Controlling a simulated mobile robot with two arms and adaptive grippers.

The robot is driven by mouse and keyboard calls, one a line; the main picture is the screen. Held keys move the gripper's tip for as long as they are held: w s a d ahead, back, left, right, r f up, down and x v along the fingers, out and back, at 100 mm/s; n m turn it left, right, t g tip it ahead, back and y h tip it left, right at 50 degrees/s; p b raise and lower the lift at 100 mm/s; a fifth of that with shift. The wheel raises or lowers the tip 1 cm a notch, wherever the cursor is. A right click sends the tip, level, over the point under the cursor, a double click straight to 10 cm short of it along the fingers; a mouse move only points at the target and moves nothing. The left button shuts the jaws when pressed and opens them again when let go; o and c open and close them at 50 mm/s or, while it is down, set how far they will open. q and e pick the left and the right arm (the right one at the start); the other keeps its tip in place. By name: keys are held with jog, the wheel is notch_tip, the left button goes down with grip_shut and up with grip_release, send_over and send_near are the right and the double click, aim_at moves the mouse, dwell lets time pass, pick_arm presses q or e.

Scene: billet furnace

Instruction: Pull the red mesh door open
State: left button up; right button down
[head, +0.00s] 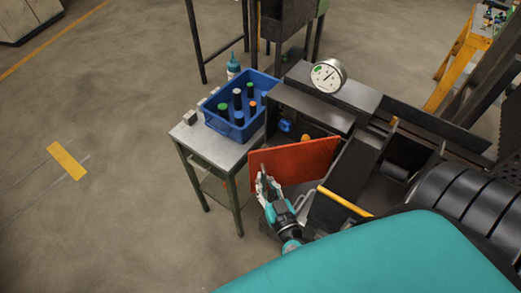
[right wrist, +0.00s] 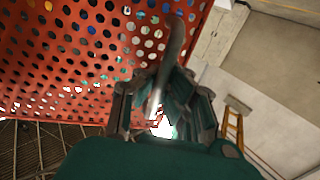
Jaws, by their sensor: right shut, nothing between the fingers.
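The red mesh door (head: 305,161) stands upright in front of the dark machine's opening. Its left end appears swung out from the frame, with a gap behind it. In the right wrist view the door is a red perforated panel (right wrist: 75,55) filling the upper left. A grey curved handle (right wrist: 172,55) crosses in front of my fingers there. My right gripper (head: 262,178) is at the door's left end; it also shows in the right wrist view (right wrist: 165,105). Its fingers are shut with nothing held between them, close by the handle. Exact contact is unclear. My left gripper is out of view.
A blue crate (head: 212,120) with several capped bottles stands on a small metal table (head: 190,138) left of the door. A round gauge (head: 328,76) tops the machine. A yellow bar (head: 345,201) and black rollers (head: 480,195) lie right. Floor at left is clear.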

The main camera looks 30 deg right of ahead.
jog(key=s+n+y, duration=0.4)
jog(key=s+y, duration=0.3)
jog(key=s, duration=0.2)
jog(key=shift+n+y, duration=0.3)
jog(key=shift+n, duration=0.1)
jog(key=c, duration=2)
grip_release()
jog(key=o, duration=0.6)
jog(key=v, duration=1.2)
jog(key=shift+d+r, duration=0.1)
jog(key=shift+r, duration=0.1)
